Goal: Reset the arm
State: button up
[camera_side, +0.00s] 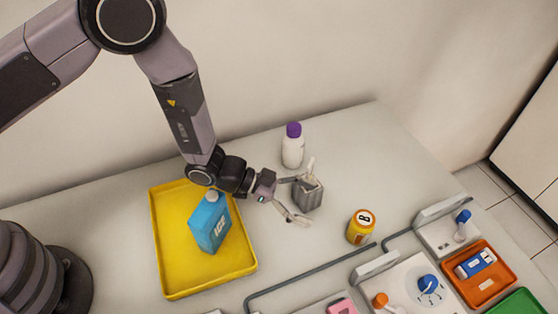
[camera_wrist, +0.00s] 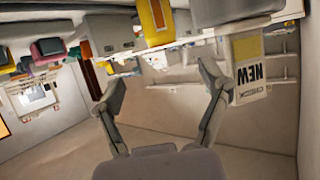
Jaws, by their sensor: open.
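My gripper (camera_side: 303,196) is at the end of my arm, over the table in the side view, with its fingers spread. In the wrist view my gripper (camera_wrist: 160,88) shows both fingers wide apart with nothing between them. A grey container (camera_side: 308,197) stands by the fingers in the side view and is partly covered by them. I cannot tell whether they touch it. A blue carton (camera_side: 209,222) with a white cap stands in the yellow tray (camera_side: 163,277), below and left of my gripper.
A white bottle with a purple cap (camera_side: 292,147) stands behind the grey container. A yellow can (camera_side: 360,227) stands to the right. A grey tube (camera_side: 310,270) crosses the front, near an orange tray (camera_side: 485,287) and a green tray (camera_side: 520,303).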

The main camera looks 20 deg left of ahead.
jog(key=w+a+r+n+t+y, duration=0.2)
jog(key=w+a+r+y, duration=0.2)
jog(key=a+r, duration=0.6)
jog(key=w+a+r+n+t+y, duration=0.25)
jog(key=w+a+r+y, duration=0.2)
jog(key=a+r, duration=0.6)
jog(key=s+a+r+n+y, duration=0.45)
jog(key=s+a+r, duration=0.35)
jog(key=a+r, duration=0.3)
jog(key=s+a+n+g, duration=0.1)
jog(key=s+a+n, duration=0.2)
jog(key=s, duration=0.7)
jog(key=s+a+r+n+g, duration=0.1)
jog(key=s+a+n, duration=0.2)
jog(key=s, duration=0.7)
jog(key=a, duration=0.2)
jog(key=shift+s+a+r, duration=0.25)
jog(key=shift+a+r, duration=0.05)
jog(key=shift+a, duration=0.05)
